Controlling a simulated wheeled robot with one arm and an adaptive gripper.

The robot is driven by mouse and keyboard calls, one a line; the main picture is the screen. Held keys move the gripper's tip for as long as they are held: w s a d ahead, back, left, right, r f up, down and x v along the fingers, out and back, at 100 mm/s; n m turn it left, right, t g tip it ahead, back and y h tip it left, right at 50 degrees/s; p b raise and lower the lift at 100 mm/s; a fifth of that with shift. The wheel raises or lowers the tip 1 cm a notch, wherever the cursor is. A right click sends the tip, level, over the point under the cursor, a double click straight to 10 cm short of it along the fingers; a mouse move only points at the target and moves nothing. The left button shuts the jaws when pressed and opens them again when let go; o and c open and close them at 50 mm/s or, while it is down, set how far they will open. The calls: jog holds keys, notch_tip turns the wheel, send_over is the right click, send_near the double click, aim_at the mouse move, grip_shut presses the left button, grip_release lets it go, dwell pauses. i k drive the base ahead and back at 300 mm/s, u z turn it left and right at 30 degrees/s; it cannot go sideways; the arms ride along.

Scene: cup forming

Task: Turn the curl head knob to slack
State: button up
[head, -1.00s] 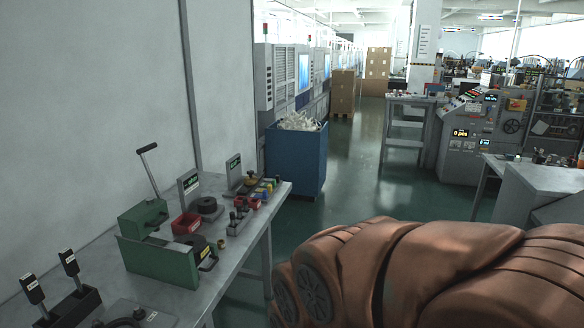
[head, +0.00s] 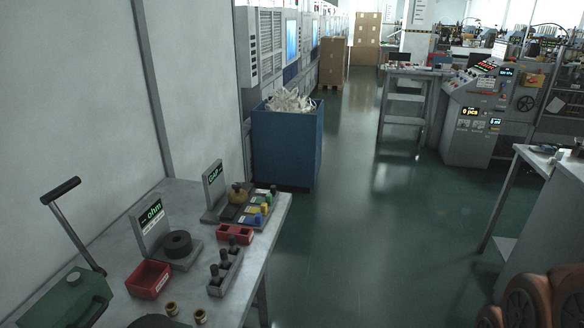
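No knob in view carries a label that I can read as curl head, so I cannot tell which one it is. On the grey bench (head: 215,308) at the left, a black round piece (head: 178,243) sits on a base before an upright "ohm" display (head: 151,222). Behind it, a brown rounded piece (head: 237,190) stands by a second display (head: 213,185). A grey control console (head: 470,130) at the right back has a dark round handwheel (head: 525,103) and lit readouts. My gripper is not in view.
A green lever press (head: 68,300), red trays (head: 149,279) and a rack of black-topped pieces (head: 225,272) crowd the bench. A blue bin (head: 288,150) stands behind it. A grey table (head: 545,200) is at the right. The green floor (head: 350,240) between is clear.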

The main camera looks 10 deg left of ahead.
aim_at(236, 186)
jog(key=i, duration=1.4)
jog(key=u, duration=1.3)
jog(key=i, duration=0.9)
jog(key=u, duration=0.95)
